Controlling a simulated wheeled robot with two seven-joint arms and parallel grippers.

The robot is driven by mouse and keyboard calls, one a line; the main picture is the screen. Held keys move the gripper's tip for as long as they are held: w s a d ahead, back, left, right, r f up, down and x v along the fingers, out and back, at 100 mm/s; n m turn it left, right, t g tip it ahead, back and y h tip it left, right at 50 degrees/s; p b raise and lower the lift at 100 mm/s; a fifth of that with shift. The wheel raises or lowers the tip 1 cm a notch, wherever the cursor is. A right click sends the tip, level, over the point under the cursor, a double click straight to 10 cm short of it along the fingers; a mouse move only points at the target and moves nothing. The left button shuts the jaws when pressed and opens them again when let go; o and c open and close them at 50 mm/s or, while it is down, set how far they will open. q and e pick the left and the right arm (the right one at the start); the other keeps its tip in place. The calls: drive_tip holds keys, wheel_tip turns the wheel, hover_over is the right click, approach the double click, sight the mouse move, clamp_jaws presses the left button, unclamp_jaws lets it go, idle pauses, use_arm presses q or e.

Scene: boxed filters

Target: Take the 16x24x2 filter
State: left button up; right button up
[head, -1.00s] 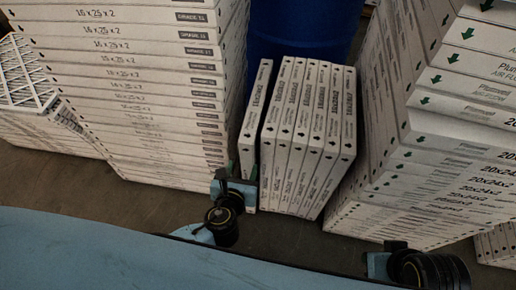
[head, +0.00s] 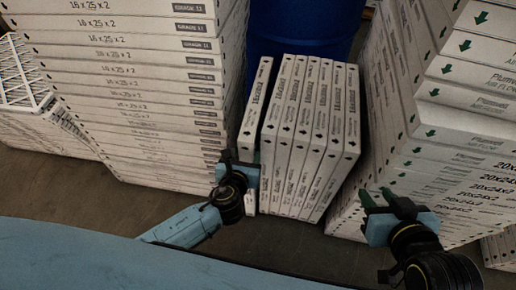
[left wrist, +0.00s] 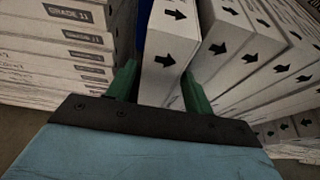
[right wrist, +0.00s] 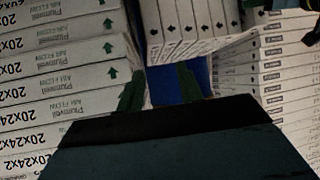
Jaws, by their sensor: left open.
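A row of several white boxed filters (head: 318,125) stands on edge on the floor in the head view; I cannot read a size on them. The leftmost one (head: 256,100) leans slightly and stands a little apart at the top. My left gripper (head: 240,158) is open at its near edge. In the left wrist view, its green fingers lie on either side of this leftmost filter (left wrist: 170,45); I cannot tell whether they touch it. My right gripper (head: 385,198) is open and empty in front of the right stack, also seen in the right wrist view (right wrist: 160,85).
A tall stack of 16x25x2 filters (head: 130,90) stands on the left, close to the leftmost upright filter. A stack marked 20x24x2 (head: 440,150) stands on the right. A blue barrel (head: 300,30) is behind the row. Bare floor (head: 290,235) shows in front.

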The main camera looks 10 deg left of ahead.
use_arm(q)
drive_tip(key=shift+w+f, duration=0.25)
drive_tip(key=shift+w, duration=0.35)
use_arm(e)
drive_tip(key=shift+w+a+r+t+y, duration=0.15)
drive_tip(key=shift+w+a+r+t, duration=0.1)
drive_tip(key=shift+w+r+t, duration=0.25)
drive_tip(key=shift+w+a+r+t+y, duration=0.2)
drive_tip(key=shift+w+r+t, duration=0.1)
drive_tip(key=shift+r, duration=0.35)
use_arm(q)
clamp_jaws()
